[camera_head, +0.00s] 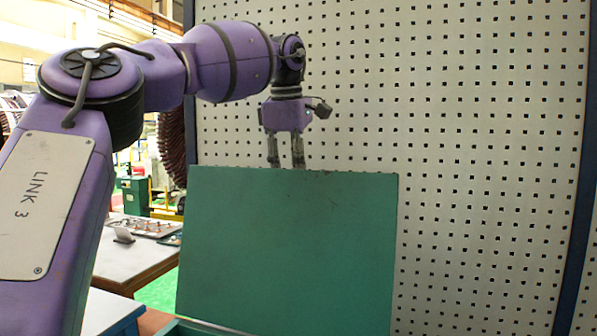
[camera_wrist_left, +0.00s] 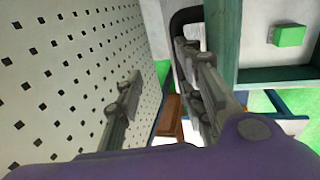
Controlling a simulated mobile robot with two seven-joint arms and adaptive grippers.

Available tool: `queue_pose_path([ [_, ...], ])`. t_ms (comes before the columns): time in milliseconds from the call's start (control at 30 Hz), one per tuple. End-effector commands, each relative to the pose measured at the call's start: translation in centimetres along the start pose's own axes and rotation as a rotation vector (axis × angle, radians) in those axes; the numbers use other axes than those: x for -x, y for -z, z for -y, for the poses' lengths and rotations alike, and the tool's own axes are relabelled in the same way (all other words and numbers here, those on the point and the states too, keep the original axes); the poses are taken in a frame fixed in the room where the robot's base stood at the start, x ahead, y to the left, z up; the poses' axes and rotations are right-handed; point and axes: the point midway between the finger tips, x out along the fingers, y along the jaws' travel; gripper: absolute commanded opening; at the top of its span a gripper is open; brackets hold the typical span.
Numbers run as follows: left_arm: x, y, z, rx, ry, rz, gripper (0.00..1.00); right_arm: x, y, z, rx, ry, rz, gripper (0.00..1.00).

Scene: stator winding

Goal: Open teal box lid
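The teal box lid (camera_head: 290,255) stands nearly upright in the head view, its broad face toward me. A strip of the box rim (camera_head: 205,328) shows at the bottom edge. My left gripper (camera_head: 286,160) points down behind the lid's top edge, which hides its fingertips. In the left wrist view the gripper (camera_wrist_left: 160,65) has its two fingers apart with nothing visible between them. A dark curved handle (camera_wrist_left: 184,18) is close to the right finger's tip, beside the teal lid seen edge-on (camera_wrist_left: 222,40). I cannot tell whether they touch. My right gripper is not in view.
A perforated white panel (camera_head: 470,120) stands behind the lid and close to my left gripper. A green block (camera_wrist_left: 288,36) shows beyond the teal edge in the left wrist view. A table with small parts (camera_head: 130,250) is at the left.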

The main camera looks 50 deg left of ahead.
Motion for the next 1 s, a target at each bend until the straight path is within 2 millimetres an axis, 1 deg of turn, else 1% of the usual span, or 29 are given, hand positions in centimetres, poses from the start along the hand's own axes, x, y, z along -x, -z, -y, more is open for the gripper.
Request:
queue_pose_path([
  [33, -0.6, 0.2, -0.6, 0.006, 0.0, -0.007, 0.3, 0.0, -0.1, 0.0, 0.0, 0.0, 0.001, 0.4],
  [267, -0.5, 0.3, -2.2, 0.008, -0.006, -0.006, 0.3, 0.2, 0.6, -0.1, 0.003, -0.001, -0.009, 0.4],
  [400, -0.5, 0.2, -3.0, 0.005, -0.009, -0.004, 0.3, 0.2, 1.3, -0.1, 0.003, 0.0, -0.021, 0.4],
  [567, -0.5, 0.0, -3.3, 0.002, -0.012, -0.001, 0.3, 0.1, 1.8, 0.0, 0.002, 0.001, -0.029, 0.4],
  [800, -0.4, 0.0, -3.3, 0.002, -0.011, -0.001, 0.3, 0.0, 1.4, 0.0, 0.002, 0.001, -0.022, 0.4],
  [1000, -0.3, 0.0, -3.3, 0.002, -0.012, 0.0, 0.3, 0.2, 1.8, 0.0, 0.0, 0.001, -0.026, 0.4],
])
